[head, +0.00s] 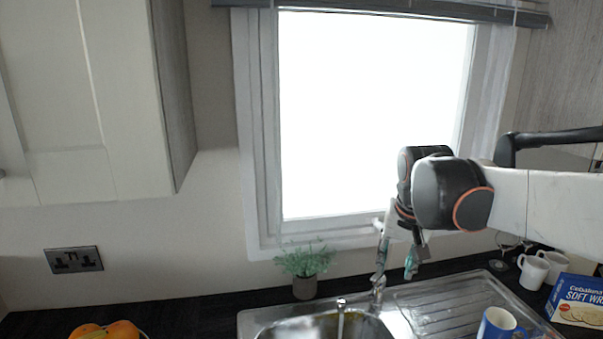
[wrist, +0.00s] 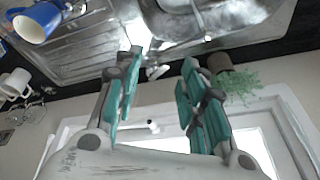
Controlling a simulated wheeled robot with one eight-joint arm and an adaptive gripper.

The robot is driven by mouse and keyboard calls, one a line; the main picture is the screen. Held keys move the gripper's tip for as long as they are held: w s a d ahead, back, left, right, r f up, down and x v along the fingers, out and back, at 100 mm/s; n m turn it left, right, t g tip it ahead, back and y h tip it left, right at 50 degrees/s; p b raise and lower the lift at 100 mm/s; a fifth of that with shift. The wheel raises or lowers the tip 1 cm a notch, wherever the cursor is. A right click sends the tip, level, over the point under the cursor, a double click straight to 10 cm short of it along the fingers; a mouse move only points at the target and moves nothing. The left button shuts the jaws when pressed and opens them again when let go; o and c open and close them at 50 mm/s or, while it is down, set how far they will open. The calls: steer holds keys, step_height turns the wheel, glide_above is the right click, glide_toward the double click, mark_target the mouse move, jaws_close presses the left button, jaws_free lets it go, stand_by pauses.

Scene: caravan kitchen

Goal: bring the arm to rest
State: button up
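My gripper (head: 396,272) hangs above the back of the sink area, in front of the window, with its fingers pointing down. In the wrist view my gripper (wrist: 160,75) shows two teal-padded fingers set apart with nothing between them. It is open and empty. My arm reaches in from the right side of the head view. The fingers look close to the tap (head: 378,285) in the head view; whether they touch it I cannot tell.
A steel sink (head: 262,318) has a ribbed drainer (head: 440,305) at its right. A potted plant (head: 305,287) stands behind it. A blue mug (head: 497,322), white mugs (head: 533,270) and a box (head: 578,300) are at right. Fruit (head: 122,330) sits at lower left. A cupboard (head: 90,100) hangs upper left.

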steer(key=s+f+n+t+b, duration=0.1)
steer(key=s+f, duration=0.3)
steer(key=s, duration=0.5)
steer(key=s+f+n+t+b, duration=0.2)
steer(key=s+f, duration=0.3)
steer(key=s, duration=0.5)
steer(key=shift+s+f+n+t+b, duration=0.2)
steer(key=shift+f+n+t+b, duration=0.1)
steer(key=shift+t+b, duration=0.1)
